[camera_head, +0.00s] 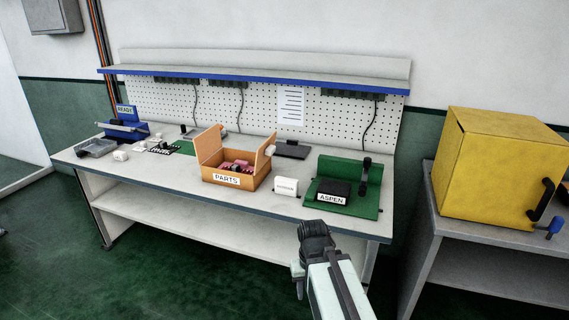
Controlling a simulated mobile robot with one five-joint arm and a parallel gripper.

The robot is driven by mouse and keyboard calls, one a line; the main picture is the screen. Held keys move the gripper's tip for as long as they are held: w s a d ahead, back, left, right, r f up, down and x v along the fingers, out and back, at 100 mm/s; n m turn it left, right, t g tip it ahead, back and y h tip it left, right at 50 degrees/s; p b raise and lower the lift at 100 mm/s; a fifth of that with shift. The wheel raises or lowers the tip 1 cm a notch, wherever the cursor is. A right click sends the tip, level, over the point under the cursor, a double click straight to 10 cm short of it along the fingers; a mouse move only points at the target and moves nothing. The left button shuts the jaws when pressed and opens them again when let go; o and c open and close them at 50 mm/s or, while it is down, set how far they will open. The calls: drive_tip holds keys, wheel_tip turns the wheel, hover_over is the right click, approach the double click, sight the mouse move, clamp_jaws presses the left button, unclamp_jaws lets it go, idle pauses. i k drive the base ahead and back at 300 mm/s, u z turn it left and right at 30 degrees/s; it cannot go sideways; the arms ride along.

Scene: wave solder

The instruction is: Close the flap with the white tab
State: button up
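An orange cardboard box (249,183) labelled PARTS stands open near the middle of the workbench, with pink and dark items inside. Its right flap (263,158) stands up and leans outward, with a small white tab (270,150) at its edge. Its left flap (209,146) also stands up. My gripper (314,232) is at the bench's front edge, to the right of the box and nearer the camera, apart from it. The fingers are dark and seen from behind the arm, so whether they are open or shut does not show.
A white block (286,187) and a green fixture (365,205) with a black ASPEN box (333,191) stand right of the box. A dark flat device (291,150) lies behind. A blue READY stand (127,126) is far left. A yellow cabinet (497,170) stands on the right table.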

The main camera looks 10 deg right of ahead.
sight(266, 151)
drive_tip(key=z, duration=0.15)
drive_tip(key=k, duration=0.3)
drive_tip(key=u, duration=0.25)
drive_tip(key=i, duration=0.8)
drive_tip(key=u, duration=1.25)
drive_tip(key=k, duration=0.35)
drive_tip(key=u, duration=0.2)
drive_tip(key=i, duration=0.4)
drive_tip(key=z, duration=0.05)
